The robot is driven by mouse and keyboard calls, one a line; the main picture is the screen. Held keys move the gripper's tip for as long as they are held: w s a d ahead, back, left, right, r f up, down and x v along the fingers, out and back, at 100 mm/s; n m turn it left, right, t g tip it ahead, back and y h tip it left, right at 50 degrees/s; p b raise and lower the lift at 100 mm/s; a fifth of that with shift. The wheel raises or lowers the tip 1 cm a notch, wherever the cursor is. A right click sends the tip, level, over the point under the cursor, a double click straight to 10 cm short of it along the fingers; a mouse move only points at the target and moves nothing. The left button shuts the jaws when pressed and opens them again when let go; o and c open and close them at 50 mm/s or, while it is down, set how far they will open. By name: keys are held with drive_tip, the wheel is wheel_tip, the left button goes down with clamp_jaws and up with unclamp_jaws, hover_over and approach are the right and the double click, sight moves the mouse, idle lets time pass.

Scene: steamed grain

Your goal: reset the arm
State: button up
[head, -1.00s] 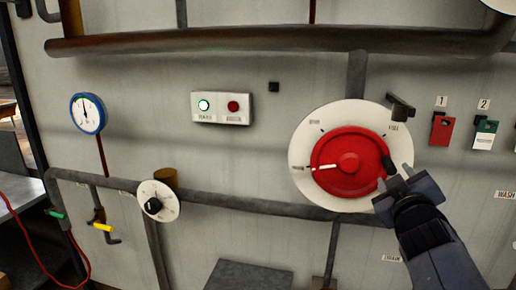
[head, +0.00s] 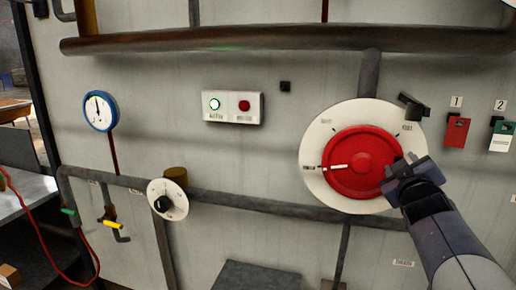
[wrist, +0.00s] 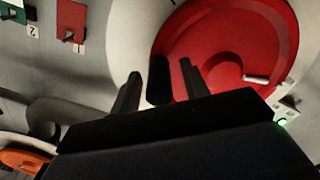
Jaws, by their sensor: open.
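My gripper (head: 404,168) is at the right edge of the big red dial (head: 345,180), in front of its white round plate (head: 318,135). In the wrist view my gripper (wrist: 162,82) is open, its two dark fingers apart. A dark handle knob (wrist: 158,80) of the dial shows between the fingers; I cannot tell whether they touch it. The dial also fills the upper middle of the wrist view (wrist: 225,35). Its white pointer mark (head: 338,168) points left in the head view. My arm reaches in from the lower right.
A panel (head: 232,107) with a lit green-white light and a red button is left of the dial. A blue gauge (head: 99,110), a small white dial (head: 168,200) and pipes (head: 270,40) are on the wall.

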drive_tip(key=shift+s, duration=0.15)
drive_tip(key=p+v, duration=0.2)
drive_tip(key=v, duration=0.8)
drive_tip(key=b+x, duration=0.2)
drive_tip(key=x, duration=0.8)
wheel_tip(320, 180, down, 2)
drive_tip(key=shift+d+f+m+b, duration=0.1)
drive_tip(key=shift+m+b, duration=0.3)
drive_tip(key=shift+b, duration=0.4)
drive_tip(key=s+a+f+m, duration=0.3)
drive_tip(key=f+m, duration=0.3)
drive_tip(key=m, duration=0.3)
drive_tip(key=shift+a+m, duration=0.15)
drive_tip(key=shift+m, duration=0.15)
